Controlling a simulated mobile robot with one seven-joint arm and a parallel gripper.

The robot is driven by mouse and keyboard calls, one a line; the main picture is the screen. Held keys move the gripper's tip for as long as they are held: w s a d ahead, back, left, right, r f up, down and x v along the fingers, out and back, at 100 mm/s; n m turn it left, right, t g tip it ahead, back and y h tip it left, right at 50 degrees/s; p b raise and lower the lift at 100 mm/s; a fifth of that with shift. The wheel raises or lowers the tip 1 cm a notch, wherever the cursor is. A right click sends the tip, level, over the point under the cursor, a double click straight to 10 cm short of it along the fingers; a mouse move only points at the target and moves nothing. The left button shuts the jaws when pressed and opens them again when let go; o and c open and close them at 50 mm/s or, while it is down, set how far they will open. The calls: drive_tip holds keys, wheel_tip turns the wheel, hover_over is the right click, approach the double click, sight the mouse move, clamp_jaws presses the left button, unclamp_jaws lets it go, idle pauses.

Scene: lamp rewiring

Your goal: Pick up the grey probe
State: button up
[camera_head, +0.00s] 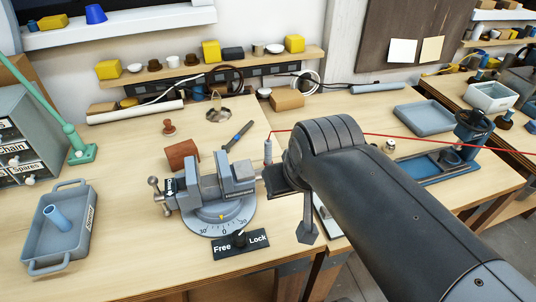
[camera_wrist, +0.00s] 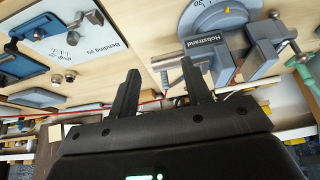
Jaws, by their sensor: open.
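The grey probe (camera_head: 268,151) stands upright behind the vise's right end in the head view, with a red wire running right from near its top. In the wrist view a small slim grey piece, likely the probe (camera_wrist: 165,79), shows between my fingers, with red wire close by. My gripper (camera_head: 289,212) is open, just right of the vise and on the near side of the probe. In the wrist view my gripper (camera_wrist: 160,71) has its two dark fingers apart with nothing clasped. My arm hides part of the bench behind it.
The grey vise (camera_head: 237,178) on its round dial base is close at left, with the Free/Lock panel (camera_head: 241,244) in front. A blue screwdriver (camera_head: 238,135) lies behind. A blue-grey tray (camera_head: 424,117) and a blue fixture (camera_head: 440,165) are at right.

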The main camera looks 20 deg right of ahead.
drive_tip(key=w+d+m, duration=0.1)
drive_tip(key=w, duration=1)
drive_tip(key=m+g+h, duration=0.1)
drive_tip(key=m, duration=0.1)
hover_over(269, 142)
drive_tip(key=s, duration=0.2)
drive_tip(key=f, duration=0.2)
drive_tip(key=shift+s+a+f, duration=0.1)
drive_tip(key=shift+a+f, duration=0.25)
drive_tip(key=shift+f, duration=0.05)
drive_tip(key=x, duration=0.5)
drive_tip(key=shift+f, duration=0.1)
drive_tip(key=shift+s+x, duration=0.15)
drive_tip(key=shift+x, duration=1.2)
drive_tip(key=shift+s+x, duration=0.1)
drive_tip(key=shift+x, duration=1.2)
drive_tip(key=shift+f, duration=0.15)
drive_tip(key=shift+c, duration=0.2)
clamp_jaws()
